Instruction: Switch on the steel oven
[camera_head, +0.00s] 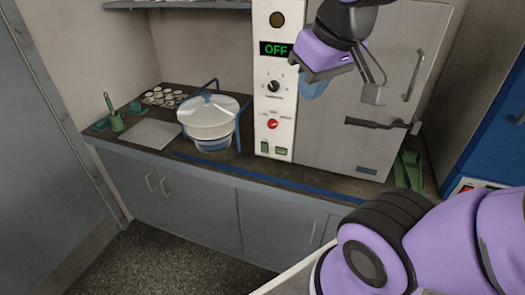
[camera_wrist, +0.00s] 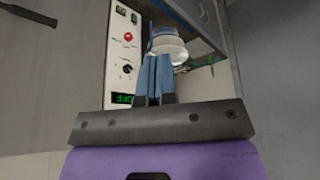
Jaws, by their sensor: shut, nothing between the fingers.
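The steel oven (camera_head: 375,95) stands on the counter with its grey door closed. Its white control panel (camera_head: 261,103) is on the left side, with a display (camera_head: 275,49) reading OFF. Below are a black knob (camera_head: 274,87), a red knob (camera_head: 272,124) and two green switches (camera_head: 272,150). My gripper (camera_head: 312,90) is shut and empty, in front of the oven door, right of the black knob. In the wrist view the blue fingers (camera_wrist: 157,58) are together beside the panel (camera_wrist: 117,50), which appears upside down; no contact with it is visible.
A white-lidded round vessel (camera_head: 208,118) in a blue frame stands left of the panel. Small white cups (camera_head: 163,97), a green holder (camera_head: 116,121) and a grey plate (camera_head: 147,134) lie further left. The door handle (camera_head: 413,75) and a dark latch bar (camera_head: 375,124) stick out.

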